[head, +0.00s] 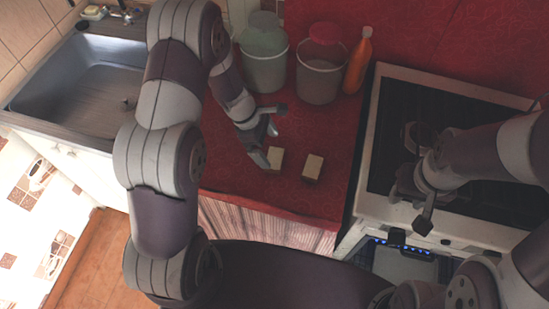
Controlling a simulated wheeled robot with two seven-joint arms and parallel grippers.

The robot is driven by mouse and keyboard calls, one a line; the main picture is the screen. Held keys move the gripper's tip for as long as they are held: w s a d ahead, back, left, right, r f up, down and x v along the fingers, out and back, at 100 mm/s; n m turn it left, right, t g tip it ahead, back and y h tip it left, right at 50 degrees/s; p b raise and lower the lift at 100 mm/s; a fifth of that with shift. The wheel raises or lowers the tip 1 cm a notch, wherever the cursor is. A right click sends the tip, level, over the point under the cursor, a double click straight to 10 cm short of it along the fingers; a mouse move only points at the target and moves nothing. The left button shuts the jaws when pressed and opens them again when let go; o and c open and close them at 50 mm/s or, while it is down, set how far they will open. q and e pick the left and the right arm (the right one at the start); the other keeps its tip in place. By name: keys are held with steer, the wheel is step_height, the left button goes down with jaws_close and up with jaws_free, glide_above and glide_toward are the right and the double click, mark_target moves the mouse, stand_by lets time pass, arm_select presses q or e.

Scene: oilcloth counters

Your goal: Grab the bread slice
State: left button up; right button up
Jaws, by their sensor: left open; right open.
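My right gripper (408,208) is open and empty over the stove's front part, well to the right of both slices.
A greenish lidded container (264,58), a clear container with a red lid (319,75) and an orange bottle (358,60) stand behind the slices. A sink (85,85) is at left, the stove (393,85) at right. The counter's front edge is close to the slices.

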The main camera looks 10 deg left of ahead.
mark_target(274, 158)
arm_select(q)
steer(key=x, duration=0.4)
steer(key=shift+s+f, duration=0.1)
steer(key=shift+s, duration=0.2)
steer(key=shift+w+f, duration=0.1)
steer(key=shift+f, duration=0.05)
steer(key=c, duration=0.9)
steer(key=shift+c, duration=0.2)
